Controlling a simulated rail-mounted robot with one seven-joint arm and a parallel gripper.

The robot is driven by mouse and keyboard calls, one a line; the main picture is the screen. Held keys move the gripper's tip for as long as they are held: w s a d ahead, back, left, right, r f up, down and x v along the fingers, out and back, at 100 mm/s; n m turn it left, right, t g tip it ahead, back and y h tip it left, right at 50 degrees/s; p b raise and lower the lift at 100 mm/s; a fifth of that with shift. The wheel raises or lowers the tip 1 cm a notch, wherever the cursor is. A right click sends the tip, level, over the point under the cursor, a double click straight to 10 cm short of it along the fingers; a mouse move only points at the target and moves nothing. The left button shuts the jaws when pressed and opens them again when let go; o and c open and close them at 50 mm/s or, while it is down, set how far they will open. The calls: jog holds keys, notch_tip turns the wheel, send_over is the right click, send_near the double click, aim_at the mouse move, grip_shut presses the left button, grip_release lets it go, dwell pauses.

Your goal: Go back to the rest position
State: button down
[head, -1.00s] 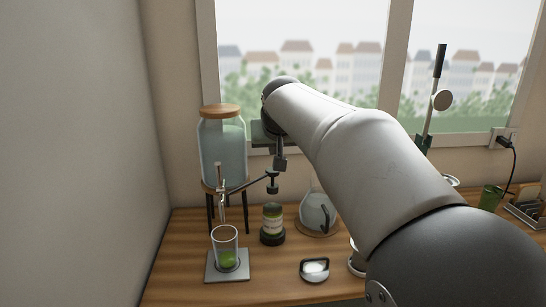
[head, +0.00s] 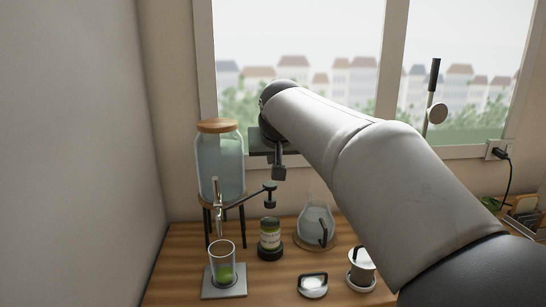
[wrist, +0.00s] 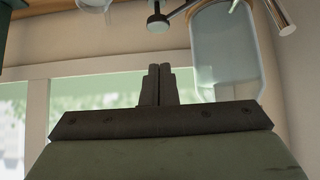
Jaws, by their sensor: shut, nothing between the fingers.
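My gripper (head: 279,172) hangs in front of the window, right of the glass drink dispenser (head: 219,165). It is above the black knob (head: 270,188) on the dispenser tap's side arm and apart from it. In the wrist view my gripper's fingers (wrist: 160,72) are pressed together with nothing between them. The knob (wrist: 158,22) and part of the dispenser (wrist: 225,60) show beyond the fingers. A glass (head: 222,262) with green contents stands upright under the tap on a grey square plate (head: 224,293).
A tall lever (head: 432,95) rises at the right.

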jog(key=s+d+f+m+g+p, duration=0.1)
jog(key=s+d+f+g+p, duration=0.3)
jog(key=s+d+f+p, duration=0.55)
jog(key=s+d+f+g, duration=0.2)
jog(key=s+d+f, duration=0.2)
jog(key=s, duration=0.8)
jog(key=s+d+f+g+h, duration=0.1)
jog(key=s+d+f, duration=0.3)
jog(key=s, duration=0.8)
jog(key=shift+f+m+g+p, duration=0.35)
jog(key=shift+f+g, duration=0.25)
jog(key=shift+g, duration=0.1)
jog(key=shift+w, duration=0.1)
